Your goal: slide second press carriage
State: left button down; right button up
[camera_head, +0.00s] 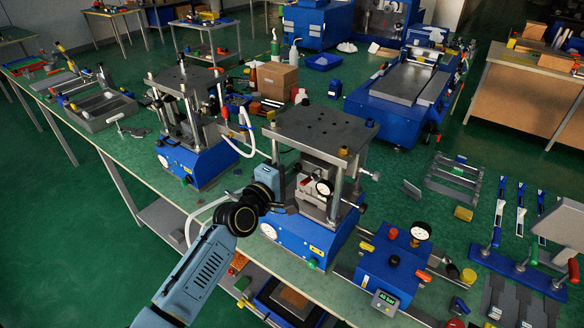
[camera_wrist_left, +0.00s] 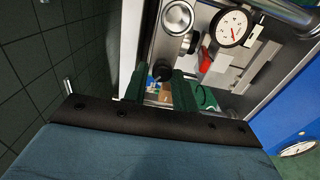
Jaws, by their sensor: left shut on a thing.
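The second press (camera_head: 300,235) has a blue base, steel posts and a dark top plate. Its metal carriage (camera_head: 316,178) sits between the posts and carries a round white gauge (camera_head: 324,187). In the left wrist view the carriage front shows with the gauge (camera_wrist_left: 231,27), a red lever (camera_wrist_left: 206,61) and a black knob (camera_wrist_left: 162,71). My left gripper (camera_head: 291,207) reaches in from the left at the carriage. Its dark green fingers (camera_wrist_left: 165,88) are close around the black knob and shut on part of the carriage; the exact contact is partly hidden. My right gripper is not in view.
Another blue press (camera_head: 200,165) stands to the left with a white hose. A blue control box (camera_head: 392,270) with a gauge stands to the right. A grey tray (camera_head: 105,112) lies at the far left.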

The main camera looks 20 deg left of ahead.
pick_arm(q)
jog(key=a+b, duration=0.1)
jog(key=a, duration=0.1)
jog(key=w+a, duration=0.1)
jog(key=a, duration=0.1)
jog(key=shift+a+b, duration=0.2)
jog(key=shift+b, duration=0.2)
jog(key=c, duration=1.1)
grip_release()
jog(key=shift+w+a, duration=0.1)
jog(key=shift+a, duration=0.05)
jog(key=v, duration=1.3)
jog(key=shift+s+b, duration=0.2)
jog(key=shift+b, duration=0.2)
